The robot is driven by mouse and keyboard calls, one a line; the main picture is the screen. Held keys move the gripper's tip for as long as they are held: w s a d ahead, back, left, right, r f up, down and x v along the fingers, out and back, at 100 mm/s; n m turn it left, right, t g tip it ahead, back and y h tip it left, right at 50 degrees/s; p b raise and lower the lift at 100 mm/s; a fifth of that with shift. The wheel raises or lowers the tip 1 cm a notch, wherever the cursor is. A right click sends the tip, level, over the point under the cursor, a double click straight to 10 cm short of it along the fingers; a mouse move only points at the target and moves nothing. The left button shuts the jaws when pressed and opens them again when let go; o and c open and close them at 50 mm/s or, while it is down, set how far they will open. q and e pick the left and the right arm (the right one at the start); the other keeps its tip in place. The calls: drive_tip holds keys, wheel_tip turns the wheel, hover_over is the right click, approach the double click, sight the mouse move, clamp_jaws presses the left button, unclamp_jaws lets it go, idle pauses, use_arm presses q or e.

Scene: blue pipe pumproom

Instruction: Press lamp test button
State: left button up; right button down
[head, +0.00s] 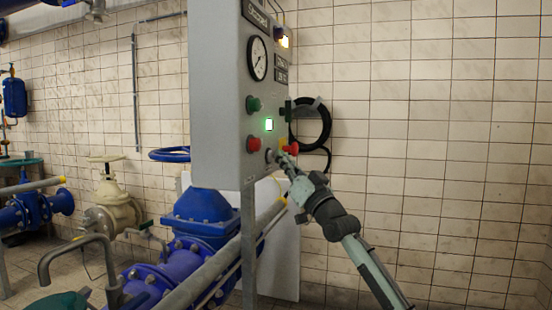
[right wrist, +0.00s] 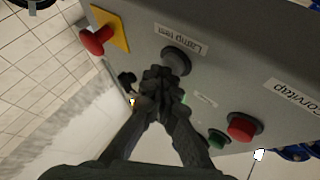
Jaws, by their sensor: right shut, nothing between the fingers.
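The grey lamp test button (right wrist: 177,62) sits on the grey control panel (right wrist: 225,65) beside a white label reading "Lamp test" (right wrist: 181,37) in the right wrist view. My right gripper (right wrist: 163,82) is shut and empty, its fingertips right at the near edge of the button and overlapping it in the picture. I cannot tell whether they touch it. My left gripper is not in view.
A red emergency stop (right wrist: 97,40) on a yellow plate is close beside the lamp test button. A red button (right wrist: 242,127) and a green button (right wrist: 217,138) are also near. A green indicator (head: 268,124) is lit. Blue pipework (head: 200,215) stands below the panel.

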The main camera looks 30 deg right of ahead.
drive_tip(key=shift+s+d, duration=0.1)
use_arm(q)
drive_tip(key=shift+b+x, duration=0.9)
use_arm(e)
drive_tip(key=s+d, duration=0.4)
drive_tip(key=shift+s, duration=0.3)
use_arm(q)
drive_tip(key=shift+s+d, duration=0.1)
